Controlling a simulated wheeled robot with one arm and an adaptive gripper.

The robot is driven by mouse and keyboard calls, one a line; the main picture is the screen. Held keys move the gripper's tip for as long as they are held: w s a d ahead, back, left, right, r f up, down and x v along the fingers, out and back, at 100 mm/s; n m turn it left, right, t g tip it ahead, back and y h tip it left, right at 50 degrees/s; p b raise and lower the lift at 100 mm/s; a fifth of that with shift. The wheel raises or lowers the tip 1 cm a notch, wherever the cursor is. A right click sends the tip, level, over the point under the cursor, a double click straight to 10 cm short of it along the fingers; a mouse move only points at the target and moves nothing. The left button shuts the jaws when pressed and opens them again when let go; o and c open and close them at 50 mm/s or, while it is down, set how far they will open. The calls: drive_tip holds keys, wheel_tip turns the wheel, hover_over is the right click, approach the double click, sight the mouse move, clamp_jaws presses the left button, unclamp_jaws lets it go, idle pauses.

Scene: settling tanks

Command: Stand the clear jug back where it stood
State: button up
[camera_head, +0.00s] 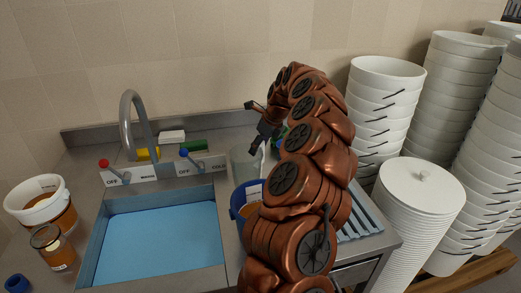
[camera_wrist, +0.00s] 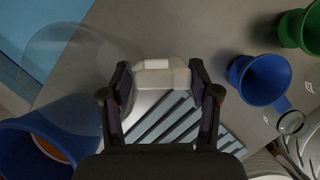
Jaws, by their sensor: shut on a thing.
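The clear jug (camera_head: 242,162) is upright beside the right end of the sink, just behind a blue bucket (camera_head: 238,214). In the wrist view the see-through jug (camera_wrist: 75,75) fills the left side, and its pale handle (camera_wrist: 162,76) lies between my fingers. My gripper (camera_head: 262,140) is shut on that handle. My arm hides much of the drainboard to the right. I cannot tell whether the jug's base touches the counter.
The blue bucket (camera_wrist: 40,142) is close to the jug. A blue funnel (camera_wrist: 262,80) and a green funnel (camera_wrist: 308,28) are to the right. A tap (camera_head: 135,120) rises behind the blue-watered sink. White bucket stacks (camera_head: 385,105) crowd the right.

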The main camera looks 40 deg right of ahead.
drive_tip(key=shift+w+d, duration=0.1)
drive_tip(key=shift+d, duration=0.2)
wheel_tip(320, 180, down, 3)
drive_tip(key=shift+r+p, duration=0.1)
drive_tip(key=shift+p, duration=1)
drive_tip(key=shift+f, duration=0.4)
drive_tip(key=o, duration=1.6)
drive_tip(key=shift+c, duration=0.2)
drive_tip(key=b+v, duration=0.5)
drive_tip(key=v, duration=0.7)
